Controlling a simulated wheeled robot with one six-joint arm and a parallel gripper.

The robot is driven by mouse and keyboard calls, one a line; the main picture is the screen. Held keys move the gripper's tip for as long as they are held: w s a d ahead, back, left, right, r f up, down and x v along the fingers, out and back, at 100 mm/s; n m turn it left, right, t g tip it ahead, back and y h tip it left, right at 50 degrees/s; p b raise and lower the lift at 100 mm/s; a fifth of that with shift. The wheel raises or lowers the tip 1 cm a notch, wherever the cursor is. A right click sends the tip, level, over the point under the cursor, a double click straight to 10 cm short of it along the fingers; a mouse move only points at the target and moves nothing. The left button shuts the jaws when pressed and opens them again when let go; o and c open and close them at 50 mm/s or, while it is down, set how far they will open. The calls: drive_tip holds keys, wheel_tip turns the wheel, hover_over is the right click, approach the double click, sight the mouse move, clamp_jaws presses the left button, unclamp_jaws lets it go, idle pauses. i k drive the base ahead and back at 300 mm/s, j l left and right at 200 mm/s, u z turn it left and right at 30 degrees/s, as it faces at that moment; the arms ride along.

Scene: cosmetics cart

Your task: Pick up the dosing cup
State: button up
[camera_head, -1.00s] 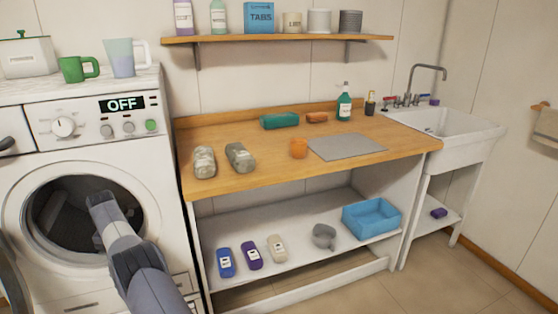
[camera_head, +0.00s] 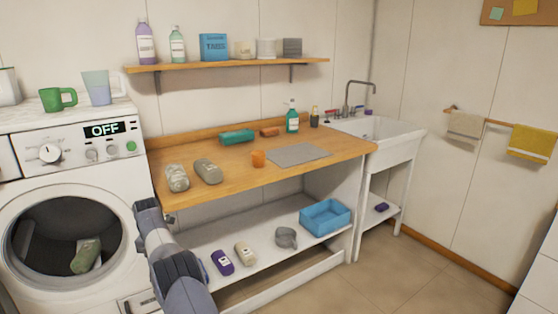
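A small orange cup (camera_head: 258,158), which looks like the dosing cup, stands on the wooden worktop (camera_head: 225,193), left of a grey mat. A grey cup with a handle (camera_head: 286,237) also stands on the white lower shelf, left of the blue bin. My gripper (camera_head: 148,208) is at the end of my arm, in front of the gap between the washing machine and the worktop. It is left of the orange cup and lower in the picture, apart from both cups. Its fingers cannot be made out, so its opening is unclear.
Two grey bundles (camera_head: 207,171) lie on the worktop left of the orange cup. A grey mat (camera_head: 298,155) lies to its right, with a teal item (camera_head: 237,137) and a green bottle (camera_head: 292,117) behind. The washing machine (camera_head: 75,165) stands at left. The floor at right is clear.

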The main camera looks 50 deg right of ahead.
sight(258, 157)
drive_tip(key=i+z, duration=0.15)
drive_tip(key=z, duration=0.25)
drive_tip(key=i+j+z, duration=0.1)
drive_tip(key=z, duration=0.3)
drive_tip(key=i+j+z, duration=0.1)
drive_tip(key=z, duration=0.3)
drive_tip(key=i+j+z, duration=0.25)
drive_tip(key=i+z, duration=0.15)
drive_tip(key=i+j+z, duration=0.4)
